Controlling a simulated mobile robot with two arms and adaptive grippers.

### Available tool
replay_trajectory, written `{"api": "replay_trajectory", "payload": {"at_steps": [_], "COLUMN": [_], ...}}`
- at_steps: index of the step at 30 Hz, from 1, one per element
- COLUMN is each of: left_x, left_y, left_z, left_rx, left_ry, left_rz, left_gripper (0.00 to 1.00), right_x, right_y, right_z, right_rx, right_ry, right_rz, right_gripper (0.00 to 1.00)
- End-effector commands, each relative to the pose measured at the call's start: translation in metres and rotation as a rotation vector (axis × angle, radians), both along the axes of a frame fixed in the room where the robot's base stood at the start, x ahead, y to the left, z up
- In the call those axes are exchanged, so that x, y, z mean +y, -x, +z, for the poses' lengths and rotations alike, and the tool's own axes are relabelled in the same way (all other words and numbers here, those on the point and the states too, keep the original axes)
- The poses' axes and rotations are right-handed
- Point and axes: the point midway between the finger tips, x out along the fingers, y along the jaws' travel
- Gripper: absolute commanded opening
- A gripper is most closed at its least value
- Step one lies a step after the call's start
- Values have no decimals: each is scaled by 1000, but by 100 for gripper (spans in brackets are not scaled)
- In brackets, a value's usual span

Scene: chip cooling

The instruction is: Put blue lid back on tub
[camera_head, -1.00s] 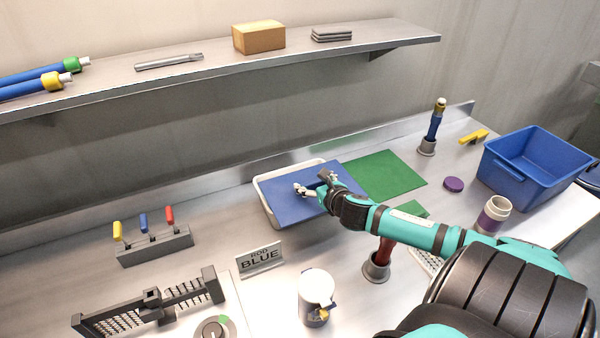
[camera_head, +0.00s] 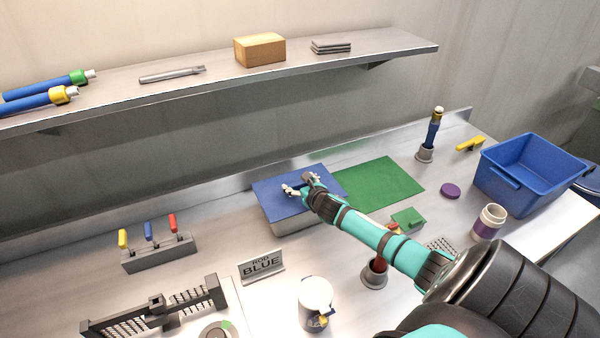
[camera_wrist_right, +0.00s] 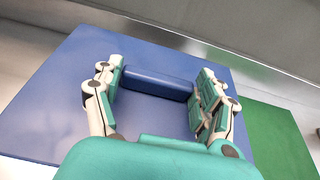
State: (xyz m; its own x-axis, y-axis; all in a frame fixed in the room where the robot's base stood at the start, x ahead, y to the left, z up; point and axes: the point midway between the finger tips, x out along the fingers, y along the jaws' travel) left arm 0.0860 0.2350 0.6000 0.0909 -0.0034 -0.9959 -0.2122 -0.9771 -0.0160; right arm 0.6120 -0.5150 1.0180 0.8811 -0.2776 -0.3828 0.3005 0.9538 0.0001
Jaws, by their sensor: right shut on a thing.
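The blue lid (camera_head: 274,202) is a flat blue sheet with a raised bar handle (camera_wrist_right: 158,83). It lies over the top of the pale tub (camera_head: 292,226), whose front side shows below the lid's front edge. The lid looks roughly level and in line with the tub; whether it is fully seated cannot be told. My right gripper (camera_head: 300,187) is over the lid, and in the right wrist view its fingers (camera_wrist_right: 158,88) are at the two ends of the handle, shut on it. My left gripper is not in view.
A green mat (camera_head: 380,184) lies right of the tub. A white-topped container (camera_head: 316,298), a holder with a red handle (camera_head: 375,274) and a purple-banded cup (camera_head: 489,222) stand nearer. A blue bin (camera_head: 530,175) is at right. A shelf (camera_head: 215,82) runs above.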

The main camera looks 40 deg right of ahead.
Motion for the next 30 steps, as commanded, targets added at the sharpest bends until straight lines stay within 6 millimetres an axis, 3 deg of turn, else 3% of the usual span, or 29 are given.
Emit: {"api": "replay_trajectory", "payload": {"at_steps": [5,6,11,22,30], "left_x": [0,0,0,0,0], "left_y": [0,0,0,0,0], "left_z": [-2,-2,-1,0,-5], "left_rx": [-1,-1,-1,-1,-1], "left_ry": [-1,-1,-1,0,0], "left_rz": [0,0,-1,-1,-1], "left_gripper": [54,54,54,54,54], "right_x": [0,0,0,0,10], "right_y": [0,0,0,2,34], "right_z": [-2,-2,-1,1,12], "right_rx": [-1,0,0,1,4], "right_ry": [0,0,0,0,1], "right_rz": [0,0,0,0,2], "right_gripper": [39,77,98,98,98]}}
